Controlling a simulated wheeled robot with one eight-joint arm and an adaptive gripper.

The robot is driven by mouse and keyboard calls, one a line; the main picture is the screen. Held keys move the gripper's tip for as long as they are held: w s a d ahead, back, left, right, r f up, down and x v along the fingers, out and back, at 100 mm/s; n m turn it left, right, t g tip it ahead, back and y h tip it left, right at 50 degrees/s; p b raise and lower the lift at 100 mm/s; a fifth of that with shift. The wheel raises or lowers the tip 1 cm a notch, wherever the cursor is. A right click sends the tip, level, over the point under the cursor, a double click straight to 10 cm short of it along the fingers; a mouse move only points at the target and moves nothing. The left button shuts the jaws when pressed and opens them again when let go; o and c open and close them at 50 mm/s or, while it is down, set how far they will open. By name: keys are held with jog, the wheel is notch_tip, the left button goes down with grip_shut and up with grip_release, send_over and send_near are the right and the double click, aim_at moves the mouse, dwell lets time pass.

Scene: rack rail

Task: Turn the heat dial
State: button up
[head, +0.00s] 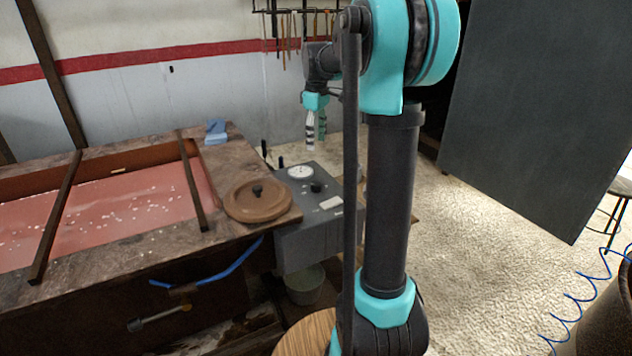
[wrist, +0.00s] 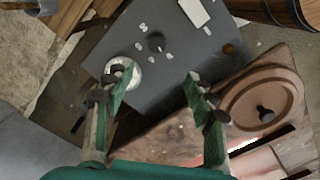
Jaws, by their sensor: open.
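The heat dial is a small black knob (head: 317,187) on top of a grey control box (head: 290,240) at the right end of the wooden bench. In the wrist view the knob (wrist: 156,42) has several white marks around it on the grey panel (wrist: 180,75). My gripper (head: 316,130) points down above the box, apart from the knob. In the wrist view my gripper (wrist: 157,80) is open and empty, its fingers spread, with the knob beyond the gap between the tips. The left finger partly covers the white round gauge (wrist: 123,76).
A round wooden lid (head: 257,201) lies on the bench left of the box. A blue block (head: 216,132) stands farther back. A large dark panel (head: 540,110) hangs at right.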

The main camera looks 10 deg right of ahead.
aim_at(316, 183)
jog(key=shift+n, duration=0.3)
jog(key=f, duration=1.1)
jog(key=w+f, duration=0.1)
jog(key=f, duration=0.4)
jog(key=shift+f, duration=0.35)
jog(key=c, duration=1.2)
jog(key=shift+o, duration=0.2)
